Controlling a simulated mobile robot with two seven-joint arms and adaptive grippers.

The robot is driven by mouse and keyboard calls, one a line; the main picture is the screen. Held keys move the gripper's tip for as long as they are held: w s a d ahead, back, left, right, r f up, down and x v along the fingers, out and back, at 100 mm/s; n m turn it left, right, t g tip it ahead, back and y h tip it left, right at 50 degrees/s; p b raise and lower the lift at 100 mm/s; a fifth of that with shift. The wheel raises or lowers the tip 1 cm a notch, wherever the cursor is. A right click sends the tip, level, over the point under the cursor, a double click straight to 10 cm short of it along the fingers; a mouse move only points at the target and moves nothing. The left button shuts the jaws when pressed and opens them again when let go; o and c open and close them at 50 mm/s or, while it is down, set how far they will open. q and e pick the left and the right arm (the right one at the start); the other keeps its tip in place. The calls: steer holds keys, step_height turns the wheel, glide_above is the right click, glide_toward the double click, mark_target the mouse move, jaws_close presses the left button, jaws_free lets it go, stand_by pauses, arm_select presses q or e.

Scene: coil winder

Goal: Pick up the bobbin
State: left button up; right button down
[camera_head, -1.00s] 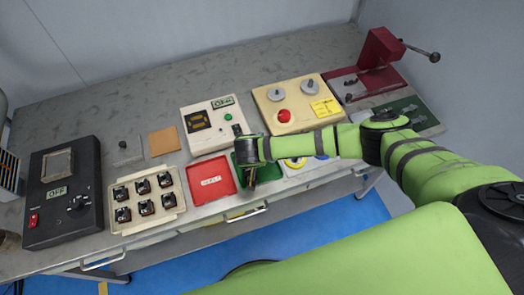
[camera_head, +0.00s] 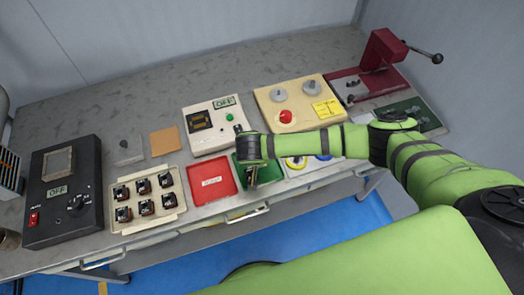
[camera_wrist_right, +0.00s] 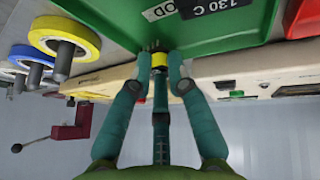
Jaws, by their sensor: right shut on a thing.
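The bobbin (camera_wrist_right: 159,60) shows in the right wrist view as a small yellow and dark piece with thin pins, between my fingertips. My right gripper (camera_wrist_right: 160,68) is shut on it, at the green tray (camera_wrist_right: 230,25) with a "130 C" label. In the head view my right gripper (camera_head: 252,180) points down over the green tray (camera_head: 246,187) at the bench's front edge; it hides the bobbin there. Whether the bobbin touches the tray I cannot tell. My left gripper is not in view.
A red tray (camera_head: 212,181) stands just left of the green one, and a beige holder (camera_head: 160,217) with several dark parts is further left. Yellow (camera_head: 296,163) and blue rings are right of the green tray. Control boxes (camera_head: 205,122) stand behind.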

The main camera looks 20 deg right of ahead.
steer(key=shift+w+r, duration=0.25)
steer(key=shift+r, duration=0.85)
steer(key=s+d+r+b, duration=0.2)
steer(key=s+r, duration=0.5)
steer(key=s, duration=0.4)
steer(key=shift+d+r, duration=0.15)
steer(key=shift+d, duration=0.45)
steer(key=shift+s, duration=0.1)
